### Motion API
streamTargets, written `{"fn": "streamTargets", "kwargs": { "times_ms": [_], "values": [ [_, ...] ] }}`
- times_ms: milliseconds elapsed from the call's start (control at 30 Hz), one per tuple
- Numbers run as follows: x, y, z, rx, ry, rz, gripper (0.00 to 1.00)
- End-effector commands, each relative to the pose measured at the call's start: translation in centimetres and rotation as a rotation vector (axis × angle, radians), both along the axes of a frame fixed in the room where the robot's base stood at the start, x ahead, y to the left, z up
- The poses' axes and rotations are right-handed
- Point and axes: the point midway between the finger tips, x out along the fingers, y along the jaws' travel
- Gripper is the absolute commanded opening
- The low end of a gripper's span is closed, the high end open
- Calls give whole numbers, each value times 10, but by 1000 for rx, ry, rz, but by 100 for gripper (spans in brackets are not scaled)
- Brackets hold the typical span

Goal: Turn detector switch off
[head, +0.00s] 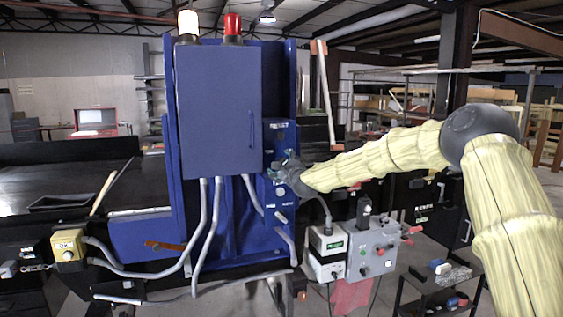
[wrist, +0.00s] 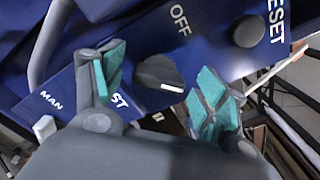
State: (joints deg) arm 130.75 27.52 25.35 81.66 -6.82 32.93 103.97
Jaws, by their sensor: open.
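The detector switch is a dark round knob (wrist: 152,70) on a blue panel, in the middle of the wrist view. A short white mark shows on its lower right edge. The word OFF is printed above it, and ST, partly covered by a finger, to its lower left. My gripper (wrist: 160,64) is open, its teal-padded fingers on either side of the knob with visible gaps. In the head view my gripper (head: 281,172) is at the blue control panel (head: 279,136), right of a large blue cabinet (head: 216,105). There the gripper hides the knob.
A dark round button (wrist: 249,31) beside the word RESET is close to the right finger. A MAN label (wrist: 51,101) is at left. Grey conduits (head: 208,225) hang below the cabinet. A white box (head: 327,252) and grey control box (head: 372,252) stand lower right.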

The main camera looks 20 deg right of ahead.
Motion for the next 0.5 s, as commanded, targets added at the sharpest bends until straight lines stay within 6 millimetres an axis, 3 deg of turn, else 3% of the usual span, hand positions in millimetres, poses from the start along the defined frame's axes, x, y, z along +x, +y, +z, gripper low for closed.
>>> {"fn": "streamTargets", "kwargs": {
  "times_ms": [433,500],
  "values": [
    [8,0,0,1,0,0,73],
    [8,0,0,1,0,0,64]
  ]
}}
